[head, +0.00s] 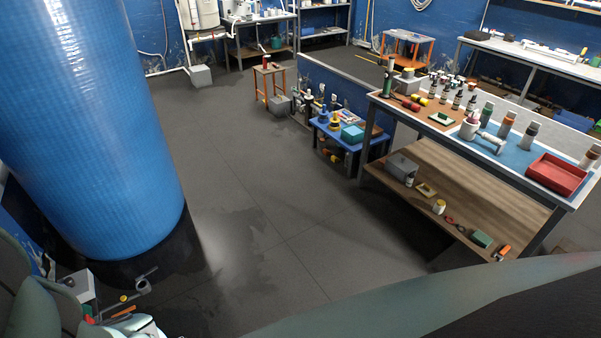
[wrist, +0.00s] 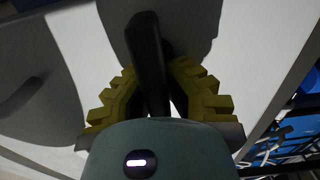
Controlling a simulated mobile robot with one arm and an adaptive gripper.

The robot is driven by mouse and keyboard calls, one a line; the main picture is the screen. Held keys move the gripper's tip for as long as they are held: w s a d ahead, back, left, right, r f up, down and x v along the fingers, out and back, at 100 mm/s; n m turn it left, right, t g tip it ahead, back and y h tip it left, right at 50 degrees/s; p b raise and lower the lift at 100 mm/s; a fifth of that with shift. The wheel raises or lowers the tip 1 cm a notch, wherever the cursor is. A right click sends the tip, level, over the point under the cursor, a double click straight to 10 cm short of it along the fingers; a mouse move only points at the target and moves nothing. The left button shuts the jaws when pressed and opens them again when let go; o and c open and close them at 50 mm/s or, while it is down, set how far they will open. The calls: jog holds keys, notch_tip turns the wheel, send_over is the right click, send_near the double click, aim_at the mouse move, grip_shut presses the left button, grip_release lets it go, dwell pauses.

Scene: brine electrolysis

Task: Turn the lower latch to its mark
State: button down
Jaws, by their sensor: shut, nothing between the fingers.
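In the wrist view my gripper (wrist: 157,70) shows its two yellow, ridged fingers against a pale panel (wrist: 80,45). It is shut, with nothing held. A black bar-shaped handle (wrist: 146,45) appears in line with the fingers, in front of a dark grey rounded shape. Whether the fingers touch this handle I cannot tell. A second dark grey rounded shape (wrist: 50,95) with a short dark bar (wrist: 20,96) shows at the left. Which of these is the lower latch is unclear, and I see no mark. The head view shows neither the gripper nor a latch.
In the head view a big blue cylinder (head: 100,120) stands at the left, with loose items on the floor below it. A workbench (head: 450,185) with bottles and a red tray (head: 556,175) stands at the right. The grey floor (head: 270,220) between is clear.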

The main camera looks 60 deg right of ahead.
jog(key=c, duration=1.7)
grip_release()
jog(key=o, duration=0.7)
jog(key=shift+v, duration=6.05)
